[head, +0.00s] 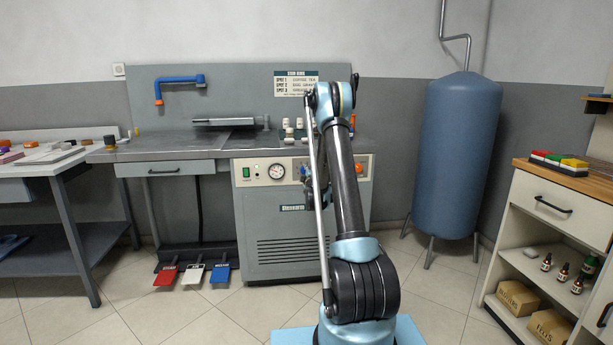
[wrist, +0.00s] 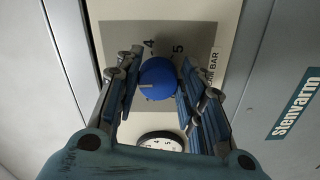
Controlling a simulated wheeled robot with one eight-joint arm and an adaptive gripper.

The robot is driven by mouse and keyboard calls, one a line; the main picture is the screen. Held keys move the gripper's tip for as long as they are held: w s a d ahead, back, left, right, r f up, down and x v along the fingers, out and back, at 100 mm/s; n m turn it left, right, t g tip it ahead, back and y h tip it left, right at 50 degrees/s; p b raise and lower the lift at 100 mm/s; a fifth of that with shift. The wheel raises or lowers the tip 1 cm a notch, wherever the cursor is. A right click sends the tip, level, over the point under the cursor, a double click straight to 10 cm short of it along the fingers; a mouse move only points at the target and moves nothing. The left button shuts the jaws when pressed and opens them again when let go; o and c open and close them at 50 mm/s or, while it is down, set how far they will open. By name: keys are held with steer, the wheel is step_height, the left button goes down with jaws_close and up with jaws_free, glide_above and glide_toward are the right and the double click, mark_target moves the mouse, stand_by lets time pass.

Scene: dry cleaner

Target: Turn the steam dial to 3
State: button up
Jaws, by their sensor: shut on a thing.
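The steam dial (wrist: 157,78) is a round blue knob on a grey plate of the press cabinet. In the wrist view, my gripper (wrist: 160,66) has its two fingers on either side of the knob and is shut on it. A pale pointer line on the knob points to the left of that view. The figures 4 and 5 show above the knob; other figures are hidden by the fingers, so I cannot read the pointed number. In the head view my arm covers most of the dial.
A round pressure gauge (head: 277,171) sits left of the dial, with a green switch (head: 246,172) further left and an orange switch (head: 360,170) at the right. A wall sign (head: 296,84) hangs above. Red, white and blue pedals (head: 193,274) lie on the floor; a blue tank (head: 456,150) stands right.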

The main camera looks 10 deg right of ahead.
steer(key=m, duration=0.4)
steer(key=shift+f+m, duration=0.15)
steer(key=shift+m, duration=0.15)
steer(key=shift+w+a+m, duration=0.1)
steer(key=shift+a+m, duration=0.05)
steer(key=shift+m, duration=0.95)
steer(key=shift+a+m, duration=0.15)
steer(key=shift+m, duration=0.95)
steer(key=shift+c, duration=0.2)
steer(key=o, duration=1.1)
steer(key=shift+c, duration=0.2)
steer(key=s, duration=1.2)
steer(key=shift+f, duration=0.1)
